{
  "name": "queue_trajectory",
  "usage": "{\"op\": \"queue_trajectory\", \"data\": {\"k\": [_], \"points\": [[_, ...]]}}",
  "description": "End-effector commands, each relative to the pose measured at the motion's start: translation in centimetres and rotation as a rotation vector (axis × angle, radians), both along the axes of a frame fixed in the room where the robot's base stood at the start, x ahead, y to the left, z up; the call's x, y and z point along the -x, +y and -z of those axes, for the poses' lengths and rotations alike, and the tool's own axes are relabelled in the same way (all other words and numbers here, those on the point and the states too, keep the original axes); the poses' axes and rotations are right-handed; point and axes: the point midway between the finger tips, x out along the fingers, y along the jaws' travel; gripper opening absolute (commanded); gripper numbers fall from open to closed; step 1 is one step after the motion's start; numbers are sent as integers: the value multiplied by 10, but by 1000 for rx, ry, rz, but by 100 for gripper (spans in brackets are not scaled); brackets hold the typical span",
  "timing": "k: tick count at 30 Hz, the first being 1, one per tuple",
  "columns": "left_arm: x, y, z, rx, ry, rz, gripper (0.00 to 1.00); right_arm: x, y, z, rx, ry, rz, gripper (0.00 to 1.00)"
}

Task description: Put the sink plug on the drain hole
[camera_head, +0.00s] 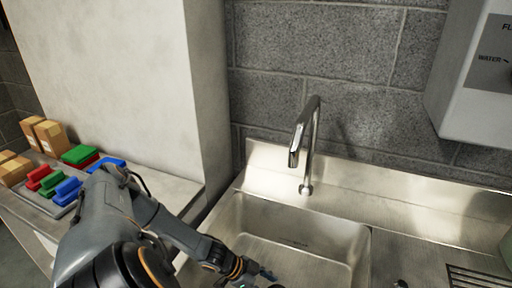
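The steel sink basin (298,222) is at the lower middle, and its bottom is cut off by the lower picture edge. The drain hole is not in view. A small metal knob-like piece (400,284) shows at the bottom edge, right of the basin; I cannot tell whether it is the sink plug. My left arm reaches from the lower left over the basin's left side. Only the near end of my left gripper (262,278) shows at the bottom edge; its fingertips are out of the picture, so its opening and any held thing are hidden. My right gripper is not in view.
A curved steel faucet (312,140) stands behind the basin. Colored blocks and brushes (67,187) and brown boxes (50,135) sit on the left counter. A white dispenser (470,110) hangs at upper right. A slotted grate (478,277) lies at lower right.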

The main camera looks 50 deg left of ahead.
Motion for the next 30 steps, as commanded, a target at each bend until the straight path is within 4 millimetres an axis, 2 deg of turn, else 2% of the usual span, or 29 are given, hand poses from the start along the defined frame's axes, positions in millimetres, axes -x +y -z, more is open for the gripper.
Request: {"op": "queue_trajectory", "data": {"k": [6,12,18,30], "points": [[29,24,-34,-5,4,-1,50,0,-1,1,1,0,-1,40],[45,36,-55,-2,2,-1,50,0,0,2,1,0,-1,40],[49,40,-63,-1,1,0,50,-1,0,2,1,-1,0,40],[49,39,-63,0,0,0,50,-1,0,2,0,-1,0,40]]}}
